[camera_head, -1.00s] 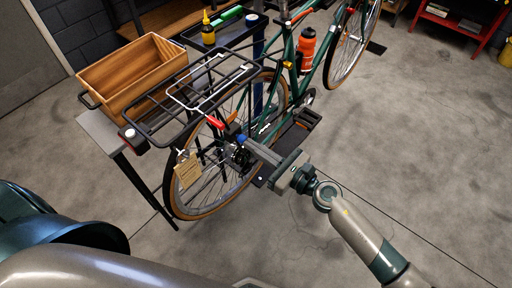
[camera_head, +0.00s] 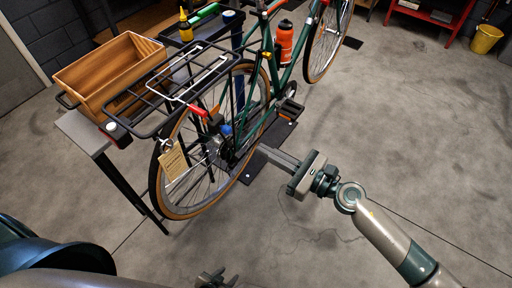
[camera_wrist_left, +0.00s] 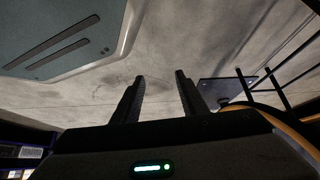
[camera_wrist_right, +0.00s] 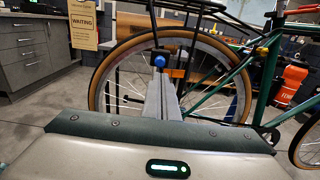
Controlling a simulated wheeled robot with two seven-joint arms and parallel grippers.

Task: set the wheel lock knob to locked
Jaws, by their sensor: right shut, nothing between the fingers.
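A small blue knob (camera_head: 226,130) shows near the hub of the bicycle's rear wheel (camera_head: 187,212). In the right wrist view the blue knob (camera_wrist_right: 160,60) appears just beyond my fingertips, with an orange piece (camera_wrist_right: 176,73) to its right. I cannot read the knob's setting. My right gripper (camera_head: 262,149) is shut and empty, to the right of the wheel and pointing at the hub; a gap shows between its tips and the knob. My left gripper (camera_wrist_left: 159,78) is open and empty, and shows low in the head view (camera_head: 215,278), away from the bicycle.
A tag (camera_head: 173,162) hangs beside the wheel; it reads "WAITING" in the right wrist view. The black rear rack (camera_head: 160,98) with a red-handled piece (camera_head: 197,110) is above the wheel. A wooden box (camera_head: 108,75) stands at the left.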

